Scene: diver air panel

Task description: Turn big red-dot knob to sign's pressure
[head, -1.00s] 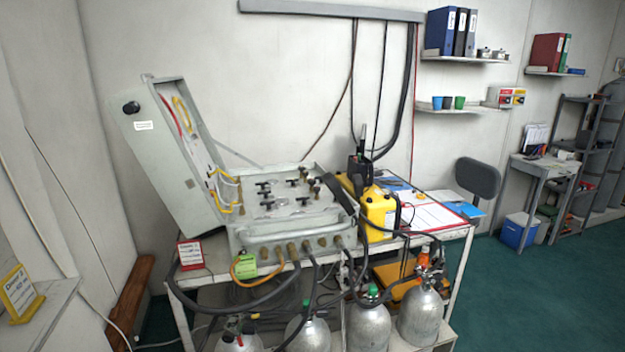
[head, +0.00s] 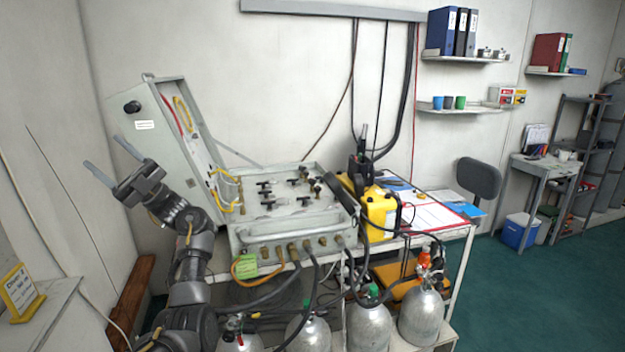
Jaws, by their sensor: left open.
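The air panel (head: 285,227) lies in an open grey case on the trolley, with several small black and brass knobs on its face. A red dot is too small to make out on any knob. A green sign (head: 243,263) hangs at the case's front left, and a yellow sign (head: 19,292) stands on the side bench at far left. Their writing is too small to read surely. My left gripper (head: 101,151) is open and empty, raised in front of the case lid, left of the panel and apart from the knobs. My right gripper is out of view.
The open lid (head: 160,150) leans up at the panel's left. A yellow unit (head: 379,208) and papers (head: 430,215) are at its right. Hoses hang in front, above several grey cylinders (head: 418,315). The air above the panel is free.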

